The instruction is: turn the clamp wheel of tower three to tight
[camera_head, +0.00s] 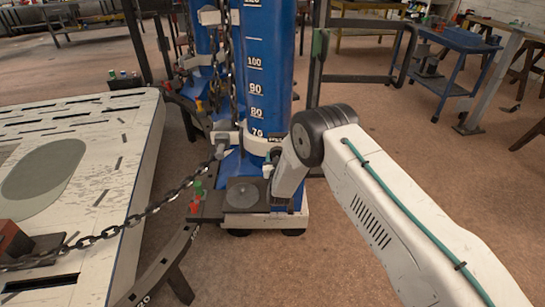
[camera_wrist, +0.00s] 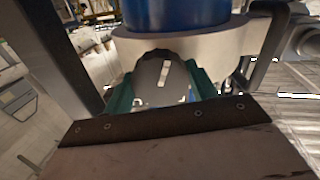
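The clamp wheel (camera_wrist: 165,75) is a dark, lobed knob with a pale mark on its face, in front of a white collar (camera_wrist: 232,38) around a blue column. My gripper (camera_wrist: 162,84) has a green finger against each side of the wheel, with no clear gap showing. The pale mark runs nearly upright in the wrist view. In the head view the near blue tower (camera_head: 265,60) carries a white scale and a white collar low down; my arm reaches its right side and hides the wheel. I cannot read a tower number.
A slotted white bench (camera_head: 130,165) fills the left. A dark chain (camera_head: 150,208) runs from it to the tower. A curved dark rail (camera_head: 172,262) lies at the tower's foot. A blue cart (camera_head: 455,45) stands at the back right. Brown floor is clear at centre right.

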